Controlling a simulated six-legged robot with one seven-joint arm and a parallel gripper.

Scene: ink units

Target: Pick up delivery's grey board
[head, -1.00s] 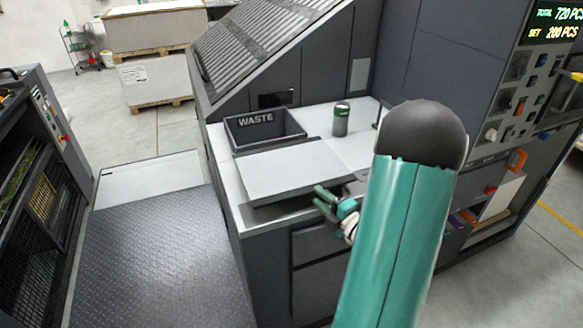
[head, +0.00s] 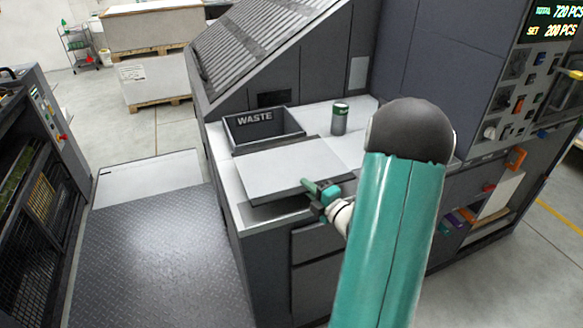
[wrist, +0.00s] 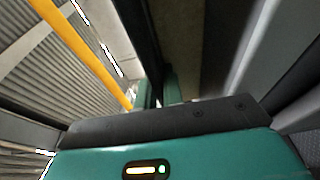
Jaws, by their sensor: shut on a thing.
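The grey board (head: 275,168) is a flat, light grey panel with a dark edge, over the white-topped counter in front of the waste bin. My gripper (head: 311,188) is shut on the board at its front right edge. The board looks slightly raised off the counter, with a strip of counter showing below its near edge. In the wrist view, my green fingers (wrist: 157,92) show beyond the dark palm, with a dark panel edge running between them. My forearm hides part of the counter to the right.
The waste bin (head: 262,128) stands just behind the board. A dark can with a green band (head: 339,119) stands behind it to the right. The sloped ribbed machine housing (head: 262,45) rises behind. A ridged dark floor plate (head: 150,250) lies clear to the left.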

